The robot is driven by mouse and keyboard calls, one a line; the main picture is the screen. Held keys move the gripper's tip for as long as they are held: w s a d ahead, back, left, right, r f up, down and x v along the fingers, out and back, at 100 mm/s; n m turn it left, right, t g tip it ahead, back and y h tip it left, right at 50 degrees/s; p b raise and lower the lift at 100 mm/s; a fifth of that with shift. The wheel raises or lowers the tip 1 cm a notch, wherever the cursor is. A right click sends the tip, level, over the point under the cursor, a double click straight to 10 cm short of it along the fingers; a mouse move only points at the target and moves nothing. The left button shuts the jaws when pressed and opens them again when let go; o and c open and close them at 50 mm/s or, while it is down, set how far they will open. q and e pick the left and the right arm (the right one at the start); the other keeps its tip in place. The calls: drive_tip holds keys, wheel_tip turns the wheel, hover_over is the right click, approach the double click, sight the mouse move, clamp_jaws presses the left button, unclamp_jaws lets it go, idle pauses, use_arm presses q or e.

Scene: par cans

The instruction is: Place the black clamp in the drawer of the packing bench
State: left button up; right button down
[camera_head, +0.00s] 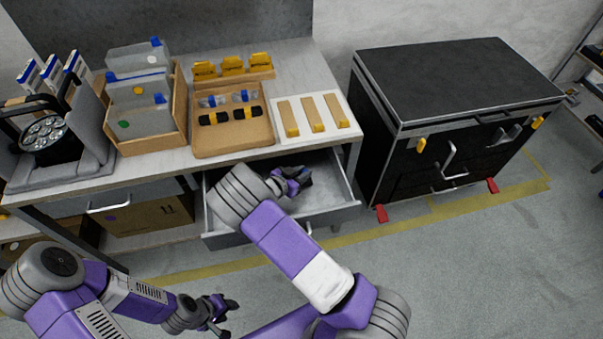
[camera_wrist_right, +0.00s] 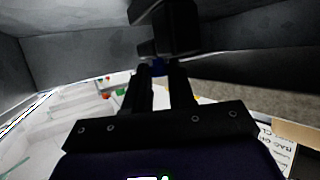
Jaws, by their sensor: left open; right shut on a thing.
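The packing bench (camera_head: 291,54) has an open drawer (camera_head: 335,207) under its right part, pulled out toward me. My right gripper (camera_head: 299,179) is over the drawer, between its side walls. It is shut on the black clamp (camera_wrist_right: 172,28), which shows dark beyond the fingertips in the right wrist view. The drawer's grey wall (camera_wrist_right: 75,62) shows behind the clamp there. I cannot tell whether the clamp touches the drawer floor. My left gripper (camera_head: 224,312) is open and empty, low in front of the bench, away from the drawer.
A black case (camera_head: 455,110) stands to the right. A carton (camera_head: 150,215) sits below.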

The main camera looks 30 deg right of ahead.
drive_tip(key=c, duration=1)
unclamp_jaws()
drive_tip(key=shift+f, duration=0.15)
drive_tip(key=shift+o, duration=0.2)
drive_tip(key=shift+a+r, duration=0.2)
drive_tip(key=shift+r, duration=0.1)
drive_tip(key=p+v, duration=0.2)
drive_tip(key=v, duration=0.5)
drive_tip(key=shift+s, duration=0.1)
